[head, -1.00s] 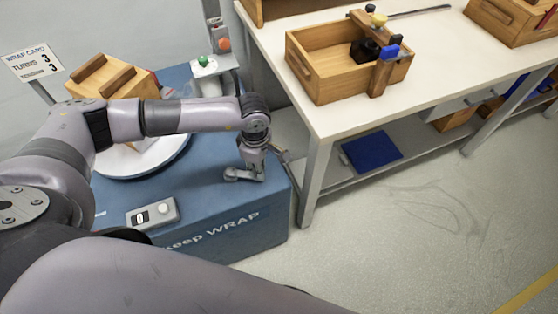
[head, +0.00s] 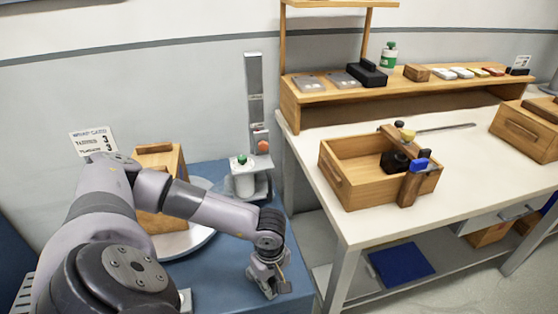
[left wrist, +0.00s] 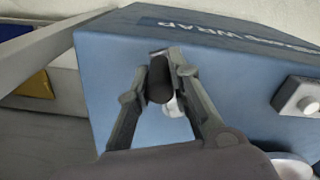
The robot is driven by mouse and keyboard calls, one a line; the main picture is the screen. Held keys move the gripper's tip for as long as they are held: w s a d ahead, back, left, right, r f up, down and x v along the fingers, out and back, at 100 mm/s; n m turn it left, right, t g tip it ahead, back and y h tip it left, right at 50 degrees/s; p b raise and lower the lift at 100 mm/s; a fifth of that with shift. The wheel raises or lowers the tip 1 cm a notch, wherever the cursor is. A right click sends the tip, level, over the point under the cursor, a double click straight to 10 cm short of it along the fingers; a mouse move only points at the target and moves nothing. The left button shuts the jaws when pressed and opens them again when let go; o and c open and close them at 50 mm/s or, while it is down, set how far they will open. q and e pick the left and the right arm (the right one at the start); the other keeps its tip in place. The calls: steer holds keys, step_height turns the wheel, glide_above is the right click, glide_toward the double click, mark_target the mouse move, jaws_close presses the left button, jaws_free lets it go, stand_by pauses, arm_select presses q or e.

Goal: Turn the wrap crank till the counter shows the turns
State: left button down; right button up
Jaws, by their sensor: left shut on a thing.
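My left gripper (head: 268,288) is at the right edge of the blue wrap machine (head: 208,172). In the left wrist view its fingers (left wrist: 165,75) are shut around a black crank knob (left wrist: 160,82), with a small white part beside it. The crank's arm is mostly hidden. A grey box with a white button (left wrist: 309,104) sits on the machine at the right; no count is readable. A wooden crate (head: 147,200) stands on the white turntable (head: 205,238), partly behind my left arm. The wrap card (head: 93,140) appears to read turns 3. My right gripper is not in view.
A post (head: 254,90) with a green knob (head: 242,160) and a red knob (head: 263,147) stands behind the turntable. The white workbench (head: 345,222) is close on the right, with an open wooden box (head: 345,186) on it.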

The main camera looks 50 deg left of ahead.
arm_select(q)
steer(key=shift+s, duration=0.1)
steer(key=c, duration=1.4)
jaws_free()
steer(key=shift+c, duration=0.2)
step_height(320, 180, up, 12)
